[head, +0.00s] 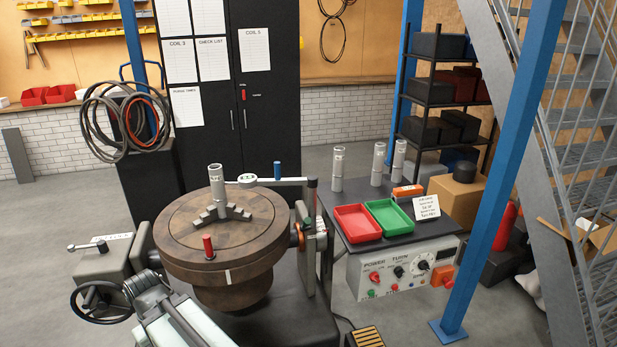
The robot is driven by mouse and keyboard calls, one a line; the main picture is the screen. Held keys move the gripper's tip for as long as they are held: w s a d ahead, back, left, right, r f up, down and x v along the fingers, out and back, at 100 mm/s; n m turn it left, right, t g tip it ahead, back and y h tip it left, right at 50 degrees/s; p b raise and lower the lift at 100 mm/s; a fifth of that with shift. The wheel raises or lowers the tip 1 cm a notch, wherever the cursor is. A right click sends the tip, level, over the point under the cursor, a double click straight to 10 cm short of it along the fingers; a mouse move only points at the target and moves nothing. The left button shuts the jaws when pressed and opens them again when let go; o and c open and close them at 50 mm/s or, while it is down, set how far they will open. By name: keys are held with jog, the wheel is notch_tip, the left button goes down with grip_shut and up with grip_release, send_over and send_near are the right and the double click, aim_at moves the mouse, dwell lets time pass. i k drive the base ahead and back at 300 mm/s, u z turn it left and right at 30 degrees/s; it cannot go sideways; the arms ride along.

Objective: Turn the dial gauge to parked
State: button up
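The dial gauge (246,179) has a small white round face. It sits on a pale horizontal bar (290,182) that reaches left from a dark upright post (311,190) over the back of the round brown turntable (222,228). A blue knob (277,169) stands on the bar. I cannot read the gauge's face or any parked mark. My gripper (146,284) is low at the left, near the handwheel, apart from the gauge and on the near side of the turntable. Its fingers are too small and unclear to tell whether they are open.
The turntable carries a jawed chuck with a metal cylinder (216,190) and a red peg (208,246). A handwheel (101,302) is at left. Right stands a bench with red (357,223) and green (389,216) trays, several cylinders and a control panel (403,269). A blue post (499,170) stands further right.

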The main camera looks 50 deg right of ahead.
aim_at(246, 181)
jog(key=u, duration=0.15)
jog(key=i, duration=0.9)
jog(key=z, duration=0.05)
